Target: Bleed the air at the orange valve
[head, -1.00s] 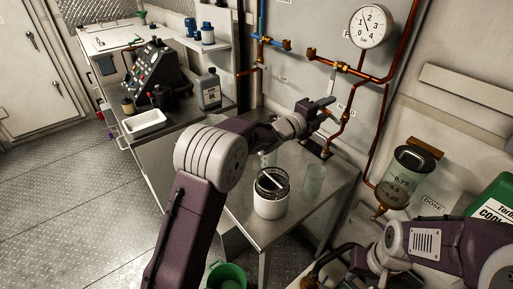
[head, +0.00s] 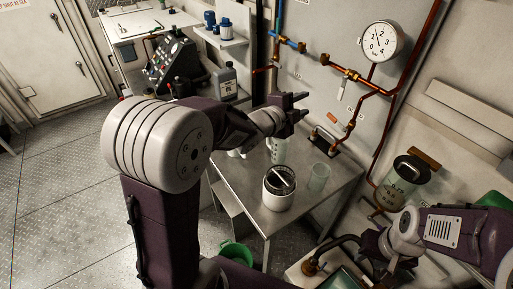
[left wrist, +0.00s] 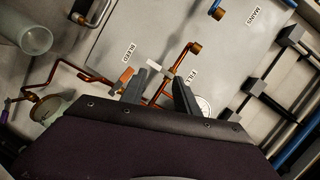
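The orange valve handle (head: 333,118) shows on the wall panel in the head view, just right of my left gripper (head: 302,106). It also shows in the left wrist view (left wrist: 122,79), beside the BLEED label (left wrist: 129,54) and just left of the fingers. My left gripper (left wrist: 160,92) is open, with its two dark fingers apart and nothing seen between them. A pale handle (left wrist: 155,66) and the FILL label (left wrist: 191,80) lie near the fingertips. My right gripper (head: 374,246) is low at right; its fingers cannot be made out.
A pressure gauge (head: 383,41) and copper pipes (head: 352,75) are on the wall. A dosing vessel (head: 402,182) hangs at right. A dark curved hose (head: 338,241) lies below.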

